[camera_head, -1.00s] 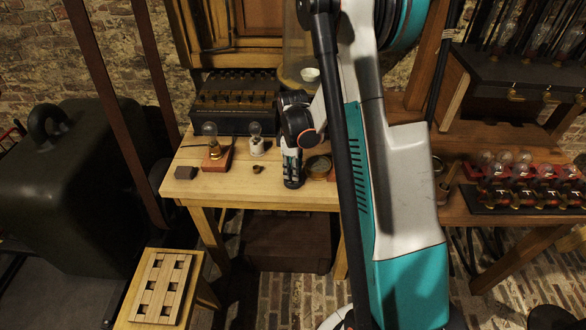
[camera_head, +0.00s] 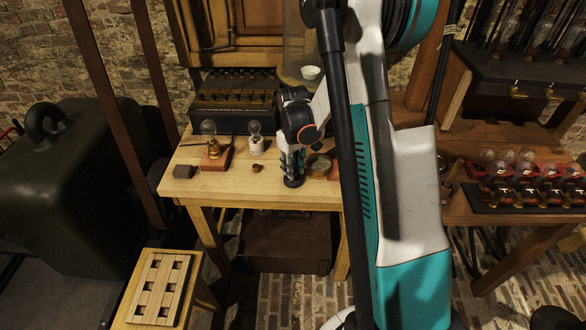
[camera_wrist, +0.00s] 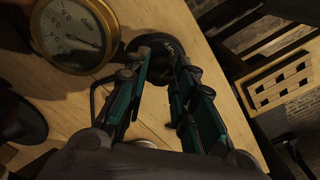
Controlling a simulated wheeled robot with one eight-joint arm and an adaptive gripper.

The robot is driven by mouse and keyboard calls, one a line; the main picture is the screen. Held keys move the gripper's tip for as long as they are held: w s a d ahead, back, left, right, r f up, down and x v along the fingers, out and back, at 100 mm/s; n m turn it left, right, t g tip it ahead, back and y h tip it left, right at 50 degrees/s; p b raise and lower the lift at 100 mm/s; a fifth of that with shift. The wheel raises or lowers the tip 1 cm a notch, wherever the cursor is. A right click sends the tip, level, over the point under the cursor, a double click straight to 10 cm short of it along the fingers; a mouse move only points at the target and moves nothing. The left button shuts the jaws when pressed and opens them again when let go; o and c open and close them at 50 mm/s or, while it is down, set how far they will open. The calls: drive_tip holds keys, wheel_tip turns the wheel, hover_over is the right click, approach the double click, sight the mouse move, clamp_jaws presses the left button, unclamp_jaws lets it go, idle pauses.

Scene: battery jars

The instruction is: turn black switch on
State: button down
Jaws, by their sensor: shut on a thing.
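The black switch (camera_wrist: 160,40) is a round, dark piece with small white lettering on the wooden table, at the top middle of the wrist view. My gripper (camera_wrist: 170,62) reaches down to it, with one teal-and-black finger on each side, shut on it. The fingers hide part of the switch, and its setting cannot be read. In the head view my gripper (camera_head: 293,178) points down at the front edge of the table, with the switch mostly hidden at its tips.
A brass-rimmed gauge (camera_wrist: 76,33) lies close beside the switch. Left of my gripper on the table (camera_head: 225,188) are a white-based bulb (camera_head: 256,146), a bulb on a red-brown block (camera_head: 215,158) and a small dark block (camera_head: 184,171). A slotted wooden stool (camera_head: 160,288) stands front left.

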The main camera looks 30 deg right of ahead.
drive_tip(key=m+b, duration=0.1)
drive_tip(key=m, duration=0.4)
drive_tip(key=shift+m, duration=0.3)
drive_tip(key=m, duration=0.4)
drive_tip(key=shift+d+m, duration=0.1)
drive_tip(key=shift+m, duration=0.6)
drive_tip(key=c, duration=1.3)
unclamp_jaws()
drive_tip(key=shift+c, duration=0.2)
drive_tip(key=shift+r, duration=0.1)
wheel_tip(320, 180, up, 12)
